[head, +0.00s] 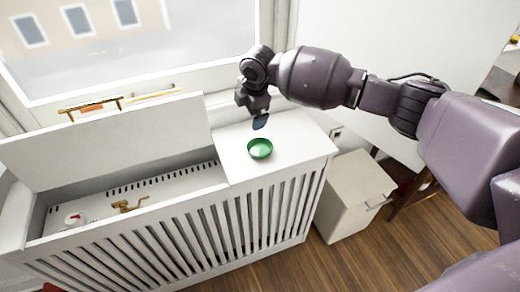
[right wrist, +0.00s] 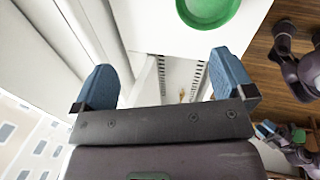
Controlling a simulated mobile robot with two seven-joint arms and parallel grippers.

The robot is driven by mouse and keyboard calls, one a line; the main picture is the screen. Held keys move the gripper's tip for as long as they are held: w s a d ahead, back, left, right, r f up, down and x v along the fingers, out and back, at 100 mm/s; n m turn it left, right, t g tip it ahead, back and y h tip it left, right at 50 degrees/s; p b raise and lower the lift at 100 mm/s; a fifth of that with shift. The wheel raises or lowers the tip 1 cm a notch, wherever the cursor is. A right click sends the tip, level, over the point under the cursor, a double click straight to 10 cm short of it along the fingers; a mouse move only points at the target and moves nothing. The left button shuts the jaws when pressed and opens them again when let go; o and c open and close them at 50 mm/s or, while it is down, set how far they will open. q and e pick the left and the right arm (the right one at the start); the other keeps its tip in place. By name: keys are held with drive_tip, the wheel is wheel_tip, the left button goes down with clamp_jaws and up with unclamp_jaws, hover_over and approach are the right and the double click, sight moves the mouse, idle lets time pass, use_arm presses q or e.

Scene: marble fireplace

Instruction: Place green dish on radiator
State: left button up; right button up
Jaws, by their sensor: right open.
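The green dish (head: 260,148) is a small round bowl. It stands upright on the flat white top of the radiator cover (head: 305,145), at its right end. My right gripper (head: 261,122) is above and just behind the dish, apart from it. It is open with nothing between its fingers. In the right wrist view the open blue fingers (right wrist: 165,78) are spread wide, and the green dish (right wrist: 208,8) is cut off by the top edge. What seems to be my left gripper (right wrist: 268,131) shows small at the lower right there; its jaws are unclear.
The radiator cover's left lid (head: 105,135) stands open. A brass valve (head: 128,205) and a white-and-red knob (head: 74,219) sit inside. A window with brass handles (head: 90,108) is behind. A white bin (head: 352,195) stands on the wooden floor at the right.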

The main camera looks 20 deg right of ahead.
drive_tip(key=s+d+f+n+g, duration=0.1)
drive_tip(key=s+d+n+g, duration=0.1)
drive_tip(key=s+n+g, duration=0.1)
drive_tip(key=b, duration=0.1)
hover_over(260, 151)
drive_tip(key=shift+h, duration=0.4)
wheel_tip(260, 151, down, 6)
drive_tip(key=shift+s+d+r, duration=0.1)
drive_tip(key=shift+r, duration=0.1)
drive_tip(key=shift+f, duration=0.7)
drive_tip(key=f, duration=0.1)
drive_tip(key=f+b, duration=0.1)
drive_tip(key=f, duration=0.2)
drive_tip(key=shift+w+f, duration=0.2)
drive_tip(key=shift+w, duration=0.05)
drive_tip(key=shift+r, duration=0.1)
drive_tip(key=c, duration=0.8)
